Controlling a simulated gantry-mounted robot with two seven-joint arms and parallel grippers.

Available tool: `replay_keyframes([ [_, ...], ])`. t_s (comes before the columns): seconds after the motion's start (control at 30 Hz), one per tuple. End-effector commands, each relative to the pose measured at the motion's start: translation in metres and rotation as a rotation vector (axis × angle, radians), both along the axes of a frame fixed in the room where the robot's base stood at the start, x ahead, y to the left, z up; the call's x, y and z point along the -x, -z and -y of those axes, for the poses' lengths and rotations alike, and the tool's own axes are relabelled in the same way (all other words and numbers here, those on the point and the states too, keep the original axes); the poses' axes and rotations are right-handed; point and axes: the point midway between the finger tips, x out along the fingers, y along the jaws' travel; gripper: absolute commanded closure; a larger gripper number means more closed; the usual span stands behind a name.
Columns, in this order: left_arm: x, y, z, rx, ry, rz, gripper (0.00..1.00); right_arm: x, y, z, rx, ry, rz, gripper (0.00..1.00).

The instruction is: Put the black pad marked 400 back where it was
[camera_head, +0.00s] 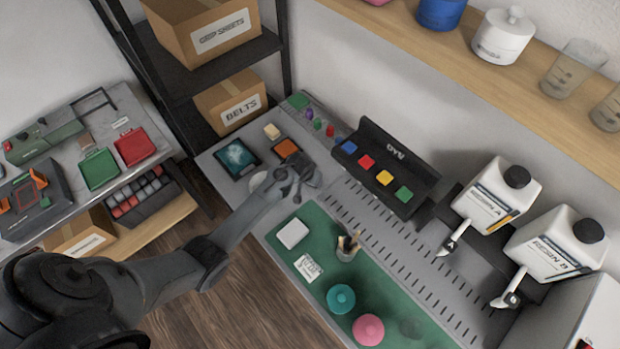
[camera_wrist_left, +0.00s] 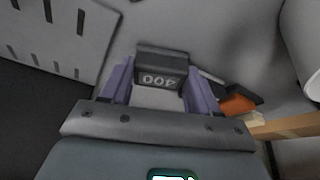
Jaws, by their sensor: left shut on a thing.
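The black pad marked 400 (camera_wrist_left: 160,68) is between the two fingers of my left gripper (camera_wrist_left: 158,90) in the left wrist view. Its white number reads upside down there. In the head view my left gripper (camera_head: 297,172) is over the grey bench top, near the orange-topped dark pad (camera_head: 286,148). The held pad cannot be made out clearly behind the gripper in that view. I cannot tell whether it touches the bench. My right gripper is in neither view.
A slotted grey strip (camera_head: 375,235) and a black holder with coloured buttons (camera_head: 385,172) lie right of the gripper. A green mat (camera_head: 325,240) holds several small items in front.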

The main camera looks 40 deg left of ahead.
Motion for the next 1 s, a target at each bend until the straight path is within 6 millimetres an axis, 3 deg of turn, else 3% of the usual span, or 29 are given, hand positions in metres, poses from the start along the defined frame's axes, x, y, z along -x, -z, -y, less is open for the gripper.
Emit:
replay_keyframes([
  [0.17,0.0,0.003,0.0,0.0,0.0,0.0,0.68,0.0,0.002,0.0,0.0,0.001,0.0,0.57],
  [0.2,0.0,0.004,0.0,0.0,0.0,0.0,0.38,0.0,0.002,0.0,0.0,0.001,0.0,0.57],
  [0.27,0.0,0.003,0.0,0.0,0.0,0.0,0.29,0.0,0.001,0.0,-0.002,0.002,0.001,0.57],
  [0.7,0.002,-0.004,0.001,0.0,0.0,-0.001,0.29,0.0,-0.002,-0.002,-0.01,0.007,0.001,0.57],
  [1.0,0.017,-0.045,0.005,0.002,0.001,0.001,0.29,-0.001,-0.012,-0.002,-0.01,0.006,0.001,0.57],
])
